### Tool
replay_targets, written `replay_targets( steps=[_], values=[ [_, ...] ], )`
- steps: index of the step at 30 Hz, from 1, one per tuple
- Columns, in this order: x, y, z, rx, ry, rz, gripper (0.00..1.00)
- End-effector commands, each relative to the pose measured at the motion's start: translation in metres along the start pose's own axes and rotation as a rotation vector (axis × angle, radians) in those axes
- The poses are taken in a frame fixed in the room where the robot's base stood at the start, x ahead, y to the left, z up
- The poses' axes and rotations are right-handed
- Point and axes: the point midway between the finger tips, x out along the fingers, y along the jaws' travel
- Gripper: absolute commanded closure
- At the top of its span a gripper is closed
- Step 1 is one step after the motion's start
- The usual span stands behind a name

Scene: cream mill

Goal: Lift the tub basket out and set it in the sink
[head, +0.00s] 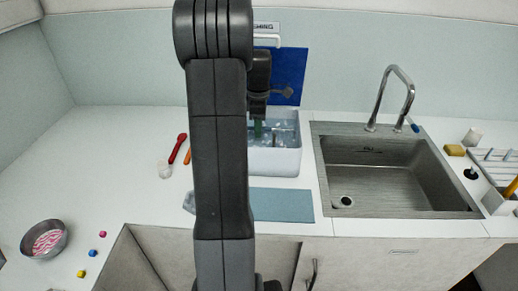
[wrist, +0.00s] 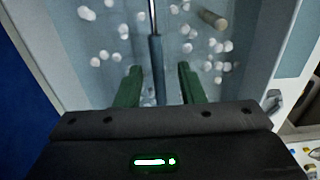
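The white tub (head: 285,160) stands on the counter left of the sink, with water and white suds inside. My gripper (head: 258,128) is over the tub, pointing down. In the wrist view my gripper (wrist: 158,76) has its two green fingers apart. A blue-grey grip on a thin metal rod (wrist: 156,50) shows between them, with a gap on each side; it looks like the basket's handle. The basket body cannot be made out, and my arm hides part of the tub in the head view. The steel sink (head: 385,185) is empty.
The faucet (head: 392,95) rises behind the sink. A blue mat (head: 282,205) lies before the tub. A blue panel (head: 287,75) stands behind it. A red utensil (head: 178,147) and a pink-filled bowl (head: 48,238) are left; a sponge (head: 454,150) and rack (head: 495,165) are right.

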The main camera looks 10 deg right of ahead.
Motion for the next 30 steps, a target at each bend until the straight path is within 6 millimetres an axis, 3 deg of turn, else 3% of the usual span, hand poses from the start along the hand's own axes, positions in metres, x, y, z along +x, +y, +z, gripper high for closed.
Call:
replay_targets(
  steps=[6, 14, 15, 20, 30],
  values=[
    [0.03, 0.0, 0.0, 0.0, 0.0, -0.001, 0.65],
    [0.034, 0.0, 0.0, 0.0, 0.0, 0.001, 0.65],
    [0.034, 0.0, 0.0, 0.0, 0.0, 0.001, 0.67],
    [0.034, 0.0, 0.0, 0.0, 0.0, 0.001, 0.98],
    [0.032, 0.0, 0.0, 0.0, 0.0, 0.002, 1.0]
  ],
)
